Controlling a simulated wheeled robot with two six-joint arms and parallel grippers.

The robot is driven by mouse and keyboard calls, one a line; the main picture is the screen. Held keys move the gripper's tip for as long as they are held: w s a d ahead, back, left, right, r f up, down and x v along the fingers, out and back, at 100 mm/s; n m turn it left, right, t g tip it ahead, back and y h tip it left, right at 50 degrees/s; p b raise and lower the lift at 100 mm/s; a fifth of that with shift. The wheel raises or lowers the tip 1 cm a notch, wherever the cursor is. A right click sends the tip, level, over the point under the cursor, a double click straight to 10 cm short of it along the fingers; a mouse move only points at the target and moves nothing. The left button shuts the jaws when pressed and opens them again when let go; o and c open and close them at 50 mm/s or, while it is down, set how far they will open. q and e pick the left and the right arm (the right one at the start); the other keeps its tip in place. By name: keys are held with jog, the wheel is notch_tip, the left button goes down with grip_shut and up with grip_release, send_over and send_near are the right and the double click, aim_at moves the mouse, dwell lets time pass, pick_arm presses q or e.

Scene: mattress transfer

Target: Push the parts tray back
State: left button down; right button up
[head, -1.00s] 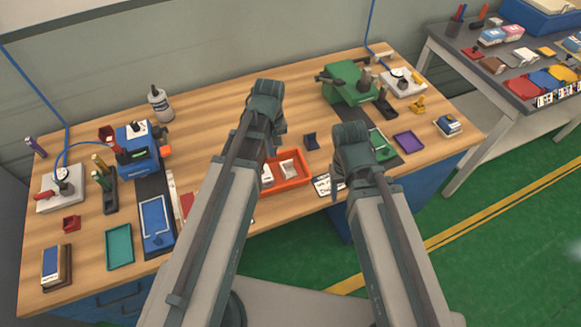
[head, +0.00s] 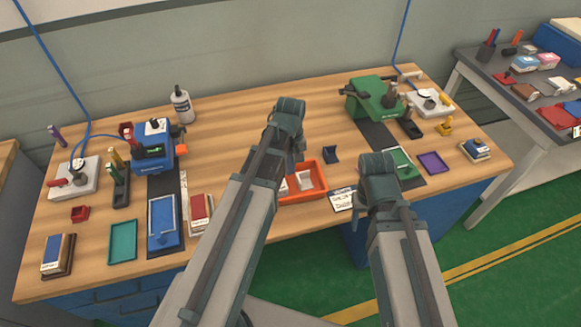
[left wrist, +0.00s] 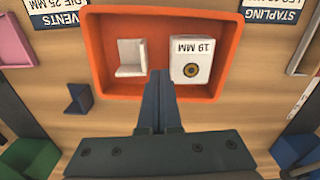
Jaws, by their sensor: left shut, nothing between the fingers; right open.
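The orange parts tray (head: 304,196) lies near the front edge of the wooden bench, partly behind my left arm in the head view. It also shows in the left wrist view (left wrist: 96,60), with a white angled bracket (left wrist: 131,57) and a white block marked 19 MM (left wrist: 190,62) inside. My left gripper (left wrist: 160,74) is shut and empty; its fingers overlap the tray's far wall, tips between the two parts in the picture. I cannot tell whether it touches. My right gripper (head: 364,203) is open, right of the tray near the label card; its fingers are mostly hidden.
A dark blue bracket (head: 330,154) stands behind the tray to the right. A label card (head: 342,199) lies at the front edge. The blue machine (head: 152,148) is left, the green machine (head: 374,97) right. Bare wood lies behind the tray, left of the green machine.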

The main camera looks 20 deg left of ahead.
aim_at(286, 176)
pick_arm(q)
notch_tip(286, 176, down, 6)
jog(key=b, duration=0.4)
jog(key=shift+r, duration=0.15)
jog(key=w+a, duration=0.1)
jog(key=w+a+r, duration=0.1)
jog(key=shift+w, duration=0.3)
jog(key=shift+w+a, duration=0.25)
jog(key=shift+w, duration=0.05)
jog(key=w+a, duration=0.2)
jog(key=w, duration=0.1)
jog(key=w+a, duration=0.6)
jog(key=w, duration=0.1)
jog(key=shift+w, duration=0.1)
notch_tip(286, 176, up, 14)
jog(key=p, duration=1.4)
jog(key=shift+f, duration=0.15)
